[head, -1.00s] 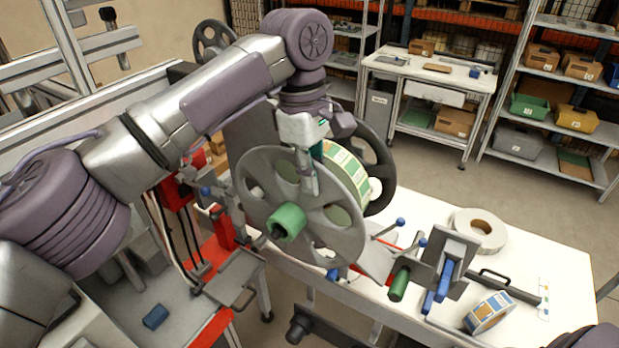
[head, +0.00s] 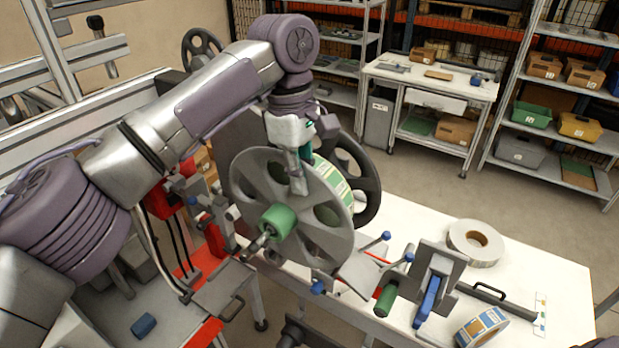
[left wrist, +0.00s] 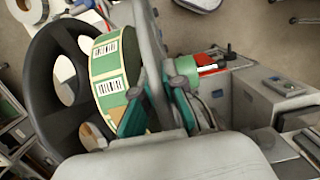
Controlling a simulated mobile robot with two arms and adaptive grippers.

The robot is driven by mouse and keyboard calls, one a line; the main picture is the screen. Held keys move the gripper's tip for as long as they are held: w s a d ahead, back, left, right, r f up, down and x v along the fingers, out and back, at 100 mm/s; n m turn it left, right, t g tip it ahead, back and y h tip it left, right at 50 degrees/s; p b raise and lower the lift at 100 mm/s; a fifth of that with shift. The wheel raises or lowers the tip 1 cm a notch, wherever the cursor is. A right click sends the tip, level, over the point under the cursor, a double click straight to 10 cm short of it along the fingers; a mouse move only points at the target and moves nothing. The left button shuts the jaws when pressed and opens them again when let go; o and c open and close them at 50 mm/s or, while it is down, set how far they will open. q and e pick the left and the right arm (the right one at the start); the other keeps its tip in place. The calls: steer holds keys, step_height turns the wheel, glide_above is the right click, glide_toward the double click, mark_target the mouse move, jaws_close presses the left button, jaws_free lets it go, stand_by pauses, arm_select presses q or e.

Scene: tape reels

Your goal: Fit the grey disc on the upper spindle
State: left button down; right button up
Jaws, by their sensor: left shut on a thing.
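The grey disc (head: 329,239) has wide cut-outs and a green hub (head: 278,221). It stands upright in the head view, in front of a roll of green-and-cream labels (head: 331,180). The upper spindle (head: 258,244) pokes out through the green hub, so the disc is around it. My left gripper (head: 298,182) is shut on the disc near its upper part. In the left wrist view the disc (left wrist: 148,45) is edge-on between the fingers, close beside the label roll (left wrist: 108,75). Whether disc and roll touch is unclear. My right gripper is out of view.
A dark flange (head: 368,180) stands behind the label roll. A green handle (head: 385,299) and a blue lever (head: 428,300) are to the right. A white reel (head: 474,243) and a small label roll (head: 481,327) lie on the white table (head: 540,270).

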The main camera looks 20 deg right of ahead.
arm_select(q)
steer(key=shift+d, duration=0.25)
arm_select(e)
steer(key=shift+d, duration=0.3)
arm_select(q)
steer(key=shift+a, duration=0.2)
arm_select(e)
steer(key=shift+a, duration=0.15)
arm_select(q)
steer(key=shift+w, duration=0.15)
steer(key=shift+w+d, duration=0.15)
steer(key=shift+d, duration=0.25)
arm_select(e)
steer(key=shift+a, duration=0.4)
